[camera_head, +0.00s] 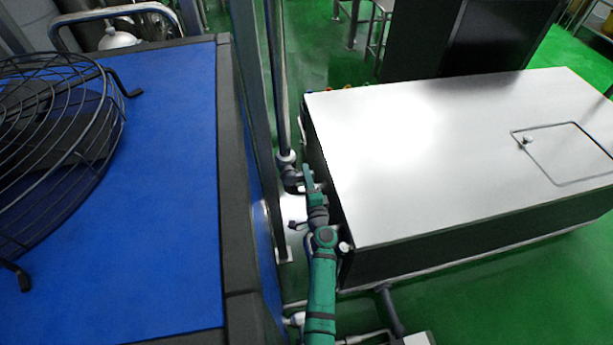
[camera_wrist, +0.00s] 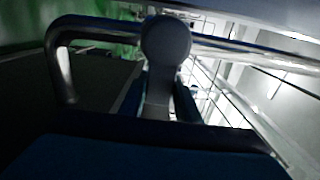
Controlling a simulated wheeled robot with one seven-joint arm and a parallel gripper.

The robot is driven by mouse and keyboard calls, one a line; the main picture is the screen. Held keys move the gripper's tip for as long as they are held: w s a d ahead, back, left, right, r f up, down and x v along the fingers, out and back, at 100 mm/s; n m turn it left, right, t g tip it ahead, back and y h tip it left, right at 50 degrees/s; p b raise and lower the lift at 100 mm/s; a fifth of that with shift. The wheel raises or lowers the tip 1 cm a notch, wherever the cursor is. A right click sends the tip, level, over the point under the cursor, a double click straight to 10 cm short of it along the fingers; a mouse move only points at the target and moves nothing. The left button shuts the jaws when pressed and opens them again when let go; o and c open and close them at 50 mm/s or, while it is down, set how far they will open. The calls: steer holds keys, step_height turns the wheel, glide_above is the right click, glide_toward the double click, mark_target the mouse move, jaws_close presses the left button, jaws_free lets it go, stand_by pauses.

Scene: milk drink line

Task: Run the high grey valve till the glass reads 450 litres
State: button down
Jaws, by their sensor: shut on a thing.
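A grey valve shows in the wrist view as a round hub (camera_wrist: 166,40) on a steel pipe (camera_wrist: 235,45), with a flat grey lever (camera_wrist: 157,90) running down from it. My gripper (camera_wrist: 158,108) is shut on this lever, one dark finger on each side. Its lower part is lost in shadow. In the head view my green arm reaches into the gap between a blue-topped machine and a steel cabinet, its end near an upright pipe (camera_head: 281,95). The fingers and lever are too small to make out there. No readable level glass shows in either view.
The blue-topped machine (camera_head: 170,200) with a wire fan guard (camera_head: 60,140) stands close on the left. The steel cabinet (camera_head: 430,150) stands close on the right. The gap between them is narrow and holds pipes. Green floor (camera_head: 310,50) is open beyond.

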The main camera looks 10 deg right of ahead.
steer(key=shift+r, duration=0.1)
steer(key=r+n, duration=0.1)
steer(key=n, duration=0.1)
steer(key=shift+a+r+n, duration=0.1)
steer(key=shift+n, duration=0.3)
steer(key=shift+a+r+n, duration=0.15)
steer(key=shift+r+n, duration=0.2)
steer(key=shift+n, duration=0.4)
steer(key=shift+a+r+n, duration=0.1)
steer(key=shift+r+n, duration=0.2)
steer(key=shift+n, duration=0.45)
steer(key=c, duration=1.3)
jaws_free()
steer(key=shift+c, duration=0.2)
steer(key=s, duration=1.1)
